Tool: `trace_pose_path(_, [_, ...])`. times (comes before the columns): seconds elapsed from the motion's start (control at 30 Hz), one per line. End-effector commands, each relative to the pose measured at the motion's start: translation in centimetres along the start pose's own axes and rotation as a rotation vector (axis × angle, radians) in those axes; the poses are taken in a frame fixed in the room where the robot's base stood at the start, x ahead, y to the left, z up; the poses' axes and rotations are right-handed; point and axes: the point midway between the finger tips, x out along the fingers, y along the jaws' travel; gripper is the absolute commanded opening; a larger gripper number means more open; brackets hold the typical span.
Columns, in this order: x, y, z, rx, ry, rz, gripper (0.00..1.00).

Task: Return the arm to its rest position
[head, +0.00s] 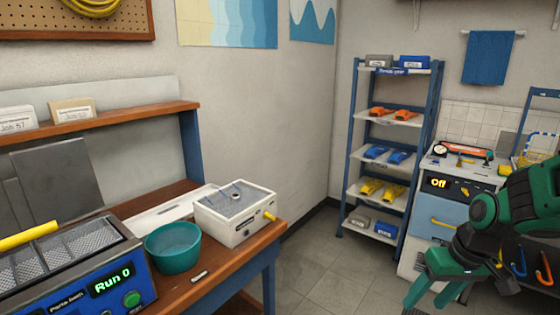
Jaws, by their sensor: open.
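My arm shows at the right edge of the head view, with green and black links. My gripper (432,284) is at the lower right, pointing down and to the left. Its green fingers are spread with nothing visible between them. It is out over the floor, apart from the wooden bench on the left and in front of the white cabinet and blue shelf unit.
The wooden bench (243,257) holds a blue machine reading "Run 0" (100,275), a teal bowl (173,250) and a white box (236,215). Grey floor (320,265) is clear between.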

Motion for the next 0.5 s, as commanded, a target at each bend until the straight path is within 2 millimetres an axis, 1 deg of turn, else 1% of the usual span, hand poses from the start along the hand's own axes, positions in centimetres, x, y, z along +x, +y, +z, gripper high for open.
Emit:
trace_pose_path(0.03, [-1.5,1.1,1.4,0.052,-0.011,0.039,0.55])
trace_pose_path(0.1, [-3.3,2.6,3.7,0.14,-0.036,0.085,0.55])
trace_pose_path(0.17, [-4.8,3.6,5.8,0.219,-0.056,0.119,0.55])
trace_pose_path(0.2, [-5.8,4.2,7.2,0.272,-0.068,0.138,0.55])
trace_pose_path(0.3, [-7.8,5.2,10.4,0.397,-0.094,0.172,0.55])
trace_pose_path(0.4, [-9.1,5.7,13.1,0.499,-0.116,0.189,0.55])
trace_pose_path(0.5, [-9.9,5.8,14.7,0.565,-0.128,0.195,0.55])
